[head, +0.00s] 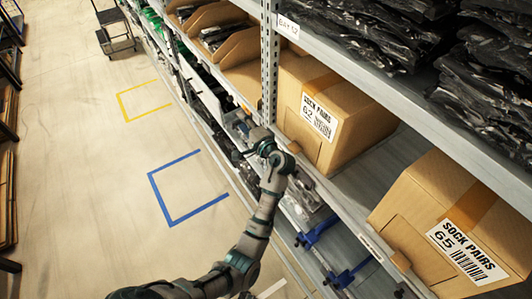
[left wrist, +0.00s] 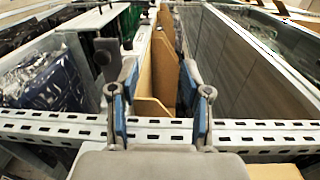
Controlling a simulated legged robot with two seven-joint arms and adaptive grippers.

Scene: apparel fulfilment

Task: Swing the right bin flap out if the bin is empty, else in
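My left gripper (head: 264,146) is in front of the shelf rack, near the upright left of the box marked 62. In the left wrist view its two blue-padded fingers (left wrist: 160,105) stand apart with nothing gripped between them. A perforated metal upright and brown cardboard walls (left wrist: 165,72) lie beyond the fingers. Open-front cardboard bins (head: 243,46) stand on the shelf at the upper middle; some hold dark packs. I cannot tell which part is the right bin flap, nor whether its bin is empty. My right gripper is not in view.
Boxes marked Sock Pairs 62 (head: 340,108) and 65 (head: 455,225) stand on the shelf at right. Black bagged packs (head: 375,30) lie above. Blue parts (head: 318,232) project below the shelf edge. The aisle floor (head: 80,180) is clear; a cart (head: 116,38) stands far off.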

